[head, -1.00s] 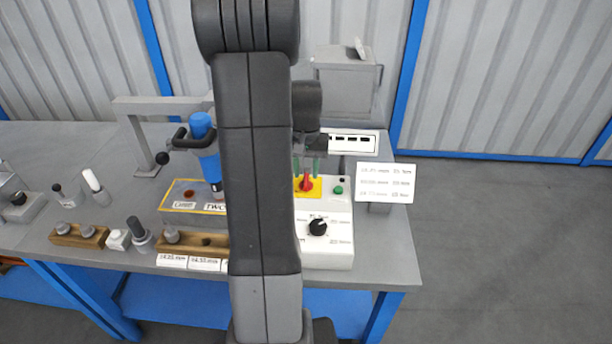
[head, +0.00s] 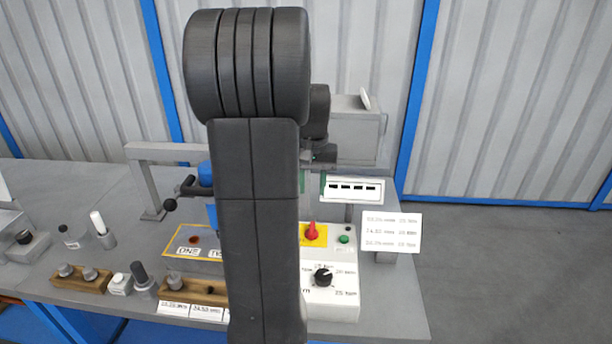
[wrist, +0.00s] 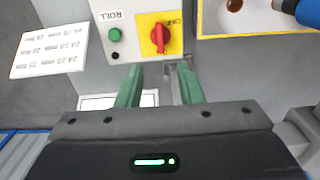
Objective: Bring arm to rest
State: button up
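My gripper (wrist: 160,80) has two green fingers standing apart, with nothing between them. In the head view my gripper (head: 312,183) is partly hidden behind my own dark arm, above the back of the white control box (head: 333,300). The fingers are clear of the red rotary switch (head: 312,230) on its yellow plate, which also shows in the wrist view (wrist: 159,38) beyond the fingertips. A green button (head: 344,239) and a black dial (head: 323,277) are on the same box. My arm is bent and raised over the bench.
A blue-bodied tool with a dark handle (head: 190,186) stands left of my arm, partly hidden. Wooden blocks with pegs (head: 82,278) lie at the left. A white text card (head: 392,232) stands right of the box. The floor to the right is clear.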

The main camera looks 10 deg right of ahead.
aim_at(312, 229)
notch_tip(312, 229, down, 14)
jog(key=shift+r, duration=0.1)
dwell(0.5)
jog(key=shift+r, duration=0.1)
